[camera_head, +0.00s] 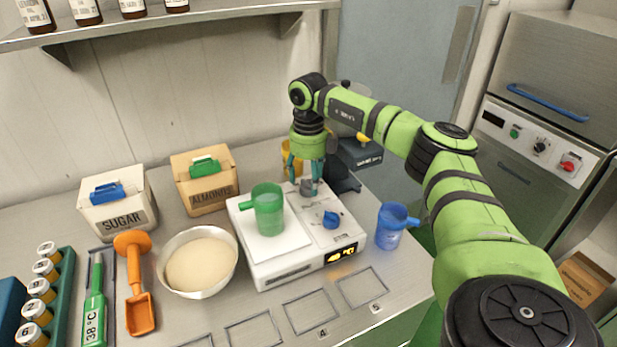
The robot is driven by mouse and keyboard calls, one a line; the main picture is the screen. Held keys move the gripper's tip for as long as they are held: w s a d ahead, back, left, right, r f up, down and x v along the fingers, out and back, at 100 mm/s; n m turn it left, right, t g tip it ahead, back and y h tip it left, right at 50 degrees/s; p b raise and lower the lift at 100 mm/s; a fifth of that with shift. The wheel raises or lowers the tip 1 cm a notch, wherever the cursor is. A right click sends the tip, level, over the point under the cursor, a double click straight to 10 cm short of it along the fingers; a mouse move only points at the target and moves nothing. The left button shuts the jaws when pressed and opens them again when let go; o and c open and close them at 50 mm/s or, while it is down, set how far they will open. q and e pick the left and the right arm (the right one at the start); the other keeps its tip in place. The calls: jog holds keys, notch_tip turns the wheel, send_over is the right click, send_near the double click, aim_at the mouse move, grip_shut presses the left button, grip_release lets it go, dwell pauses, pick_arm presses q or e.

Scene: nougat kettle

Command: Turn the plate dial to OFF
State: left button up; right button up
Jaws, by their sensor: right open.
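A white hot plate (285,268) stands on the steel counter, with a green see-through jug (267,212) on its left part. A blue dial (331,219) sits on the plate's right part, above a dark display with glowing yellow marks (341,254). The dial's setting is too small to read. My right gripper (308,186) points down over the plate's back right edge, behind the blue dial and apart from it. Its jaws are open; a small grey part shows between or just behind the fingertips, and I cannot tell which. My left gripper is not in view.
A blue jug (392,226) stands right of the plate. A white bowl (200,289), sugar box (118,203), almonds box (204,181) and orange scoop (138,290) are to the left. Dark equipment (358,153) stands behind the gripper. The marked counter front is clear.

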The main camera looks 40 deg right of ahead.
jog(key=shift+w+f, duration=0.1)
jog(key=shift+f, duration=0.45)
jog(key=shift+c, duration=1.2)
jog(key=c, duration=0.9)
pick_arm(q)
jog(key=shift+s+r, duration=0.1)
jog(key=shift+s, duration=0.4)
pick_arm(e)
jog(key=n+p, duration=0.1)
jog(key=n, duration=0.3)
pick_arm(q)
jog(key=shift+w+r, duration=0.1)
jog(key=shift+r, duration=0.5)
pick_arm(e)
jog(key=shift+n, duration=2.4)
jog(key=shift+a, duration=0.1)
